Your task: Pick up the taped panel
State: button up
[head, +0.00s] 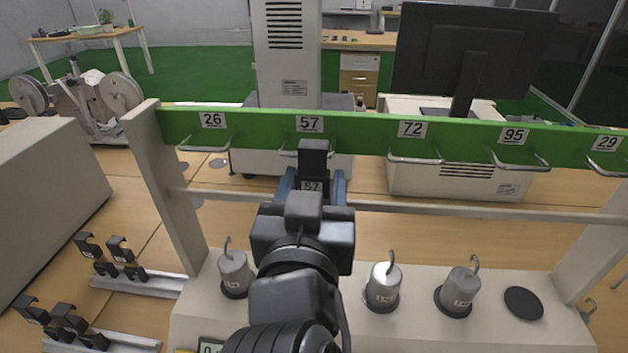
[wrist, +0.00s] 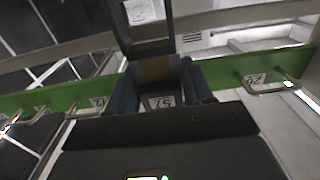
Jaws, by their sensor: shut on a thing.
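My gripper (head: 311,187) is in front of the green bar, just below its number 57. It is shut on a dark piece, which I take to be the taped panel (head: 313,155). In the wrist view the piece (wrist: 147,47) rises as a black frame, with a tan, tape-like band between the blue fingers (wrist: 158,88). A white label reading 57 shows between the fingers.
The green bar (head: 360,129) carries numbered metal hooks. Grey weights (head: 383,287) with hooks stand on the pale base below, beside a black disc (head: 523,303). Black brackets (head: 88,245) sit on rails at left. A thin rod (head: 450,209) crosses behind my gripper.

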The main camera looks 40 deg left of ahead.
jog(key=s+d+r+p, duration=0.1)
jog(key=s+d+r, duration=0.1)
jog(key=s, duration=0.1)
jog(key=s+d+r+p, duration=0.1)
jog(key=s+d+r, duration=0.1)
jog(key=s, duration=0.2)
jog(key=s+d+r+p, duration=0.1)
jog(key=s+d+r, duration=0.1)
jog(key=s+r, duration=0.1)
jog(key=shift+s+d, duration=0.4)
jog(key=shift+s, duration=0.15)
grip_shut()
